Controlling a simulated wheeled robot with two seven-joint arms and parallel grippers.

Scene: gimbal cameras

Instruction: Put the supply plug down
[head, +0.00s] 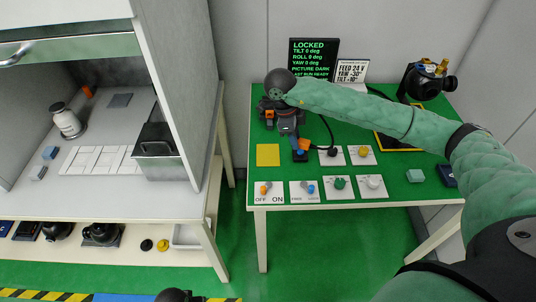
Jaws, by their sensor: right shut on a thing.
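My right arm reaches across the green table (400,187) from the right, its hand pointing down at the table's left side. My right gripper (298,140) is shut on the orange supply plug (304,145), which is small and partly hidden by the fingers. A dark cable (331,135) loops from near the plug. A small dark blue block (300,156) is directly below the plug; I cannot tell whether they touch. My left gripper does not show.
A yellow square (268,155) lies left of the plug. White switch plates (265,198) line the front edge; more plates with knobs (361,155) stand to the right. A black screen (314,58) reads LOCKED behind. A camera (427,82) stands at back right. Shelving (110,188) is left.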

